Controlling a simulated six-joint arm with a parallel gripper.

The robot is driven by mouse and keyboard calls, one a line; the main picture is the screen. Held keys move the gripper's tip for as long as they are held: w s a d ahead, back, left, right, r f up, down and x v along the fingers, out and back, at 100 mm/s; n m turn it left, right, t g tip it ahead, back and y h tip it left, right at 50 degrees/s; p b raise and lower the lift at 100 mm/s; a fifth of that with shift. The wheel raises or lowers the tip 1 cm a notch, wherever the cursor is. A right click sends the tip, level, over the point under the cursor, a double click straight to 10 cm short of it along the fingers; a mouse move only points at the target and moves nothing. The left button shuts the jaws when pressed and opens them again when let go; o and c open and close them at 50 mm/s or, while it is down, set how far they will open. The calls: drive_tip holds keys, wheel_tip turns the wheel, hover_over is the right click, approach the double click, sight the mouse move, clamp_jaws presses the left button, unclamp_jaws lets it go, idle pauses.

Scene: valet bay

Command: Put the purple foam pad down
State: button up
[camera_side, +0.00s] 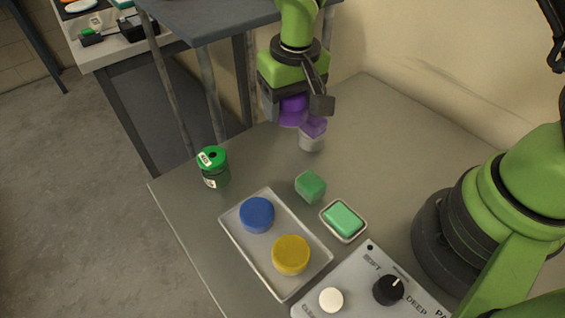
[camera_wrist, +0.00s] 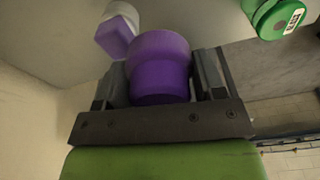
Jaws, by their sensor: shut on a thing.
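My gripper (camera_side: 296,106) is shut on the purple foam pad (camera_side: 292,104) over the back part of the grey table, and one finger partly hides the pad. In the wrist view the pad (camera_wrist: 158,62) is a round, stepped purple piece between the two fingers. It seems to be held above the table, but the height is hard to judge. A pale tray (camera_side: 248,244) on the table holds a blue pad (camera_side: 257,214) and a yellow pad (camera_side: 291,254).
A white-and-purple block (camera_side: 313,128) stands just beside the held pad. A green-lidded jar (camera_side: 213,166) is near the left edge. A green cube (camera_side: 310,186), a green soap-like block in a dish (camera_side: 343,220) and a control panel (camera_side: 365,290) stand further forward. The back right is clear.

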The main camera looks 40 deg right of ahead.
sight(280, 164)
drive_tip(key=shift+s+a+f, duration=0.15)
drive_tip(key=shift+s+a, duration=0.1)
drive_tip(key=shift+a, duration=0.4)
drive_tip(key=shift+s+a+f, duration=0.15)
drive_tip(key=shift+s+a, duration=0.1)
drive_tip(key=shift+a, duration=0.35)
wheel_tip(280, 164, down, 9)
drive_tip(key=shift+a+f, duration=0.1)
drive_tip(key=shift+f, duration=0.1)
drive_tip(key=o, duration=0.9)
drive_tip(key=shift+f, duration=0.15)
